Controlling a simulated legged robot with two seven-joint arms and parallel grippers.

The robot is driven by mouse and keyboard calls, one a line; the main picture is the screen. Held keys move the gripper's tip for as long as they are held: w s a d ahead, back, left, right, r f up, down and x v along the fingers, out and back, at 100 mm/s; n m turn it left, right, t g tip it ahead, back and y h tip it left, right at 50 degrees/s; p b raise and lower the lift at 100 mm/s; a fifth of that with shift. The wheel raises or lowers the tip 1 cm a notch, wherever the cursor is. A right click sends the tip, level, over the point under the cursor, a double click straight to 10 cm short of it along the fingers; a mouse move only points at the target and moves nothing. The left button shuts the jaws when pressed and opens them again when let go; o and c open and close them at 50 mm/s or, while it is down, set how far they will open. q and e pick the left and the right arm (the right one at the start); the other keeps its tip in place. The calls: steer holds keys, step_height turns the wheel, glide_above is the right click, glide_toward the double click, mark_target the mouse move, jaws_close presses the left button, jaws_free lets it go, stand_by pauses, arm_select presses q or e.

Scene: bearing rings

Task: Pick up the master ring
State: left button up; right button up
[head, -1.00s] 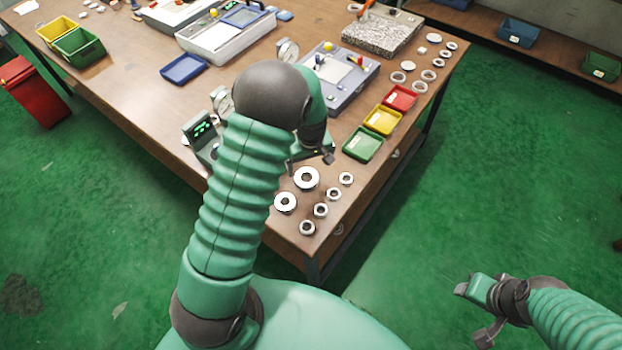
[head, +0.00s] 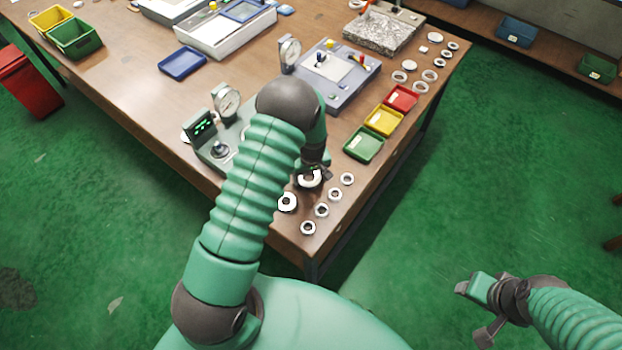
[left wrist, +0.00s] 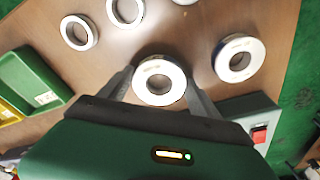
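Two larger steel rings with markings lie on the near corner of the bench. One large ring (left wrist: 175,80) lies between the fingers of my left gripper (left wrist: 160,75) in the left wrist view. The fingers stand on either side of it, spread; firm contact cannot be made out. In the head view this ring (head: 304,184) is partly hidden by the gripper. The other large ring (left wrist: 226,68) lies beside it, clear of the fingers. I cannot tell from the markings which is the master ring. My right gripper (head: 474,312) is open and empty, above the floor.
Several smaller rings (head: 328,210) lie in a row along the right edge. Green (head: 363,145), yellow (head: 384,121) and red (head: 402,98) trays stand behind. A dial gauge stand (head: 222,150) is left of my left arm.

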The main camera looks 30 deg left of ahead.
arm_select(q)
steer(key=shift+a+f, duration=0.3)
steer(key=shift+a, duration=0.6)
steer(key=c, duration=0.5)
steer(key=shift+a, duration=0.1)
steer(key=shift+c, duration=2.4)
steer(key=shift+d+r, duration=0.15)
steer(key=shift+d, duration=0.55)
steer(key=c, duration=0.5)
steer(key=shift+w+d+r, duration=0.1)
steer(key=shift+w+d, duration=0.05)
steer(key=shift+d, duration=0.05)
steer(key=shift+a, duration=0.1)
arm_select(e)
steer(key=shift+w+a, duration=0.1)
steer(key=shift+a, duration=0.3)
